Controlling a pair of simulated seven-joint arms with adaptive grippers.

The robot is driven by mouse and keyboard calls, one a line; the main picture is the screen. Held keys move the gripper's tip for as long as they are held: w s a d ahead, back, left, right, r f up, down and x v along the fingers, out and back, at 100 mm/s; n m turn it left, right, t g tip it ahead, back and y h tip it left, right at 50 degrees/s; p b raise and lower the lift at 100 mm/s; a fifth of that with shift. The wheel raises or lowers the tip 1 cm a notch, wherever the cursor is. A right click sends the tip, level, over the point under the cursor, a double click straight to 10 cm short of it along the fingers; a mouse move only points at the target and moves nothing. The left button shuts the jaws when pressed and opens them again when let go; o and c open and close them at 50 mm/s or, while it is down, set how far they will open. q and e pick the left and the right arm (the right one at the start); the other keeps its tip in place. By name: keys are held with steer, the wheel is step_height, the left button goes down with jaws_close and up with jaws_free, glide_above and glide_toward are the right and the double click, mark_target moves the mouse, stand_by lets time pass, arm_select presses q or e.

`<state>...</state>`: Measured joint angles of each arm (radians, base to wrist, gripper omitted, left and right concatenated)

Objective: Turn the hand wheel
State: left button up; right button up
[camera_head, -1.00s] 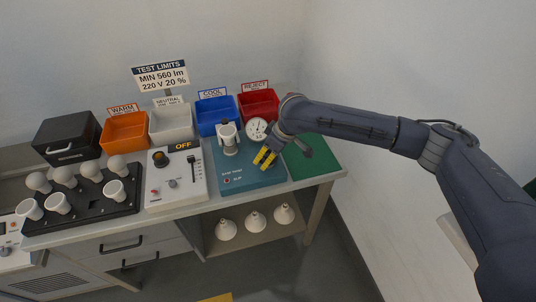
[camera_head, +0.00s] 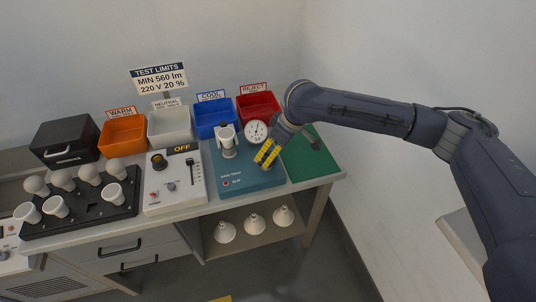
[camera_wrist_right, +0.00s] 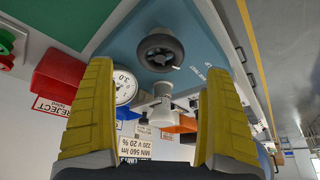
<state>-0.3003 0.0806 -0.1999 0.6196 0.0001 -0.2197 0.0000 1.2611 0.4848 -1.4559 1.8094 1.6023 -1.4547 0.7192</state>
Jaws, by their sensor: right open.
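The hand wheel (camera_wrist_right: 160,52) is a dark round rim with a lighter hub and a small handle, on the blue-teal test unit (camera_wrist_right: 112,45). In the right wrist view it lies beyond and between my fingertips, with clear space on both sides. In the head view my right gripper (camera_head: 266,154), with yellow fingers, is above the right part of the blue-teal unit (camera_head: 232,180) and hides the wheel. The right gripper (camera_wrist_right: 158,68) is open and empty. My left gripper is not in view.
A round dial gauge (camera_head: 256,131) and a white fixture (camera_head: 228,142) stand just behind and left of the gripper. The red bin (camera_head: 258,106) and blue bin (camera_head: 215,117) are behind. A green mat (camera_head: 312,158) lies clear at right. Several bulbs sit in a black tray (camera_head: 80,218).

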steer(key=v, duration=0.6)
steer(key=shift+s+r, duration=0.1)
steer(key=shift+r, duration=0.05)
